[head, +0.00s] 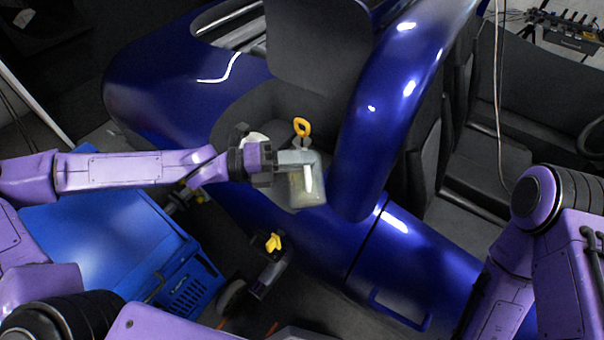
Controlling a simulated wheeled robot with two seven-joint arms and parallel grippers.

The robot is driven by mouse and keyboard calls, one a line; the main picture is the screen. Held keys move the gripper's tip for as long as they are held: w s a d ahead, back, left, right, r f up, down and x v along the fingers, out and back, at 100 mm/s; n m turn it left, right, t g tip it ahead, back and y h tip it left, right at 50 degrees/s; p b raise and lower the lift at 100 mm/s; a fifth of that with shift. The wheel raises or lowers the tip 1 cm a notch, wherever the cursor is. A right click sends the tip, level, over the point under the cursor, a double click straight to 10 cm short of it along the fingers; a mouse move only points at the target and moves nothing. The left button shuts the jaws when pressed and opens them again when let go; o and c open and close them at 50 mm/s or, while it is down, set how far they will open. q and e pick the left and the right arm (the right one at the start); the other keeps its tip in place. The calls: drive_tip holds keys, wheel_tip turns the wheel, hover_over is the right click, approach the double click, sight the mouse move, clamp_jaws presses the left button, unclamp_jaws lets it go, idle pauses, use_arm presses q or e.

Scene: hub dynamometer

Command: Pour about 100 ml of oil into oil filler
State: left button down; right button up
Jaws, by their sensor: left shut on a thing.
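My left gripper (283,163) is shut on a translucent oil container (309,190) with pale contents. It holds the container in front of the dark opening in the blue bodywork. A yellow loop handle (301,127) stands just behind the gripper. I cannot tell whether the oil filler is beside it, as the gripper and container hide that area. A white rounded part (255,139) shows partly behind the gripper. My right arm is at the right, but its gripper is out of view.
Blue car bodywork (417,254) surrounds the opening, and a curved blue fender (400,85) rises close right of the container. A blue crate-like box (108,244) is at lower left. A yellow knob (273,243) sits on a dark fitting below the container. Dark seats (487,168) are at right.

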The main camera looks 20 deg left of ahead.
use_arm(q)
drive_tip(key=shift+w+a+n+p, duration=0.2)
drive_tip(key=shift+w+n+p, duration=0.35)
drive_tip(key=shift+p, duration=0.4)
